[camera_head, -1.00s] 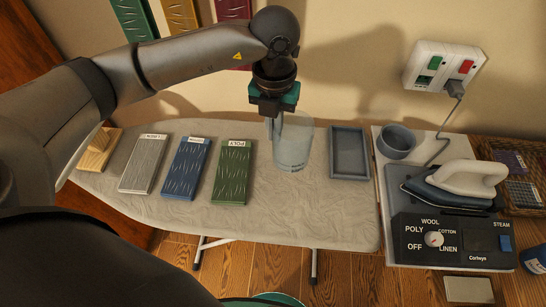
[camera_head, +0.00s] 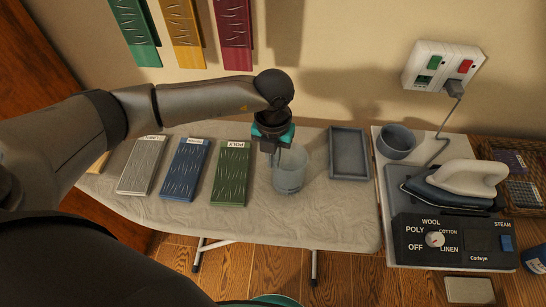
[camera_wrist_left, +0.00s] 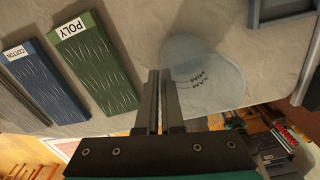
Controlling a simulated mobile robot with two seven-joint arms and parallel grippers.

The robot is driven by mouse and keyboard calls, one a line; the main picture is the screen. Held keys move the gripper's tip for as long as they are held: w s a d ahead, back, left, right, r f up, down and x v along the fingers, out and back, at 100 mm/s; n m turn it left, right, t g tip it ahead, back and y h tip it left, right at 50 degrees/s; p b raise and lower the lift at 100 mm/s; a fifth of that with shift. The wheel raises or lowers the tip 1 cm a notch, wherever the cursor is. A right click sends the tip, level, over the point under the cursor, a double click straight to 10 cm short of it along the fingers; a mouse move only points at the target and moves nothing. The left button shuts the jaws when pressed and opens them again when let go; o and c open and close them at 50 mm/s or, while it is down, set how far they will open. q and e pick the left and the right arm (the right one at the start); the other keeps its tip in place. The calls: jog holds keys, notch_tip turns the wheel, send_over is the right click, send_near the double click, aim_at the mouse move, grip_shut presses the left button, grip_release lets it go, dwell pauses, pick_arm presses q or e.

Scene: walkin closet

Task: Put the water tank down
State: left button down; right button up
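The water tank (camera_head: 290,172) is a translucent, pale blue cup. It is upright over the ironing board (camera_head: 310,220), between the green POLY block and the grey tray. My left gripper (camera_head: 273,162) is at the tank's left side, its fingers pointing down and nearly together at the rim. In the left wrist view the gripper fingers (camera_wrist_left: 161,75) lie close to each other along the edge of the tank (camera_wrist_left: 208,78), whose MAX mark shows. The fingers seem to pinch the tank's wall. I cannot tell whether its base touches the board. My right gripper is out of view.
The POLY block (camera_head: 231,172), blue block (camera_head: 184,168) and grey block (camera_head: 142,164) lie left of the tank. A shallow grey tray (camera_head: 349,154) is close on the right. The iron (camera_head: 460,182) and control panel (camera_head: 452,240) are further right. The board's front is clear.

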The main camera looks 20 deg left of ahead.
pick_arm(q)
jog(key=shift+f, duration=0.2)
jog(key=c, duration=1.1)
grip_release()
jog(key=shift+o, duration=0.2)
jog(key=shift+r, duration=0.15)
notch_tip(320, 180, up, 12)
jog(key=shift+r, duration=0.1)
